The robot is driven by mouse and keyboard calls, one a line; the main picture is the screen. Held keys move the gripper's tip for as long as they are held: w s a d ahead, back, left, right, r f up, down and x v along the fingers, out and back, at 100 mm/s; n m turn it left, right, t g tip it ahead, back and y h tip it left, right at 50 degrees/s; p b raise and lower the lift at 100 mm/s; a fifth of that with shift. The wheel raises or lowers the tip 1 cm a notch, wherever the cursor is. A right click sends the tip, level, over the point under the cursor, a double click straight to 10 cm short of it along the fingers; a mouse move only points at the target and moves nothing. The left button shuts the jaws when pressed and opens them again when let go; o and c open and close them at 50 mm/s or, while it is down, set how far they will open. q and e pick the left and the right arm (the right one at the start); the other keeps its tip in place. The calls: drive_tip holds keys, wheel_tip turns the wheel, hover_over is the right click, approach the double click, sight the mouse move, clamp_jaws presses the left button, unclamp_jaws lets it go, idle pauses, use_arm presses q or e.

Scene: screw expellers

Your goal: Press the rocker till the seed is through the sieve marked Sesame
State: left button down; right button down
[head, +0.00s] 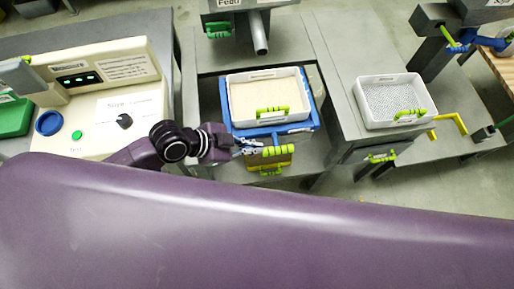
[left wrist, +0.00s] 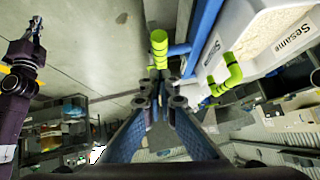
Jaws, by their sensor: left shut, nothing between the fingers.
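The white sieve (head: 232,102) holds pale seed (head: 265,92) and sits in the blue rocker frame (head: 314,113). The word Sesame shows on the sieve's wall in the left wrist view (left wrist: 238,35). The rocker's green handle bar (head: 278,151) sticks out at the frame's near side; it also shows in the left wrist view (left wrist: 159,48). My left gripper (head: 254,147) is shut and empty, with its tips close to this bar; I cannot tell if they touch. My right gripper (left wrist: 35,28) seems to show small at the left wrist view's edge, its fingers unclear.
A yellow drawer (head: 262,161) with a green handle is under the rocker. A white tray (head: 362,110) of grey grains stands to the right, near a yellow crank (head: 452,123). A control console (head: 105,85) stands left. The feed spout (head: 259,35) hangs behind the sieve.

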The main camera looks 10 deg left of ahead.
sight(266, 152)
use_arm(q)
drive_tip(key=shift+w+d+f, duration=0.1)
drive_tip(key=shift+w+f, duration=0.1)
drive_tip(key=shift+f, duration=0.65)
drive_tip(key=shift+w+d+f, duration=0.1)
drive_tip(key=shift+w+f, duration=0.15)
drive_tip(key=shift+f, duration=0.55)
drive_tip(key=shift+w+d+f, duration=0.1)
drive_tip(key=shift+w+f, duration=0.1)
drive_tip(key=shift+f, duration=0.65)
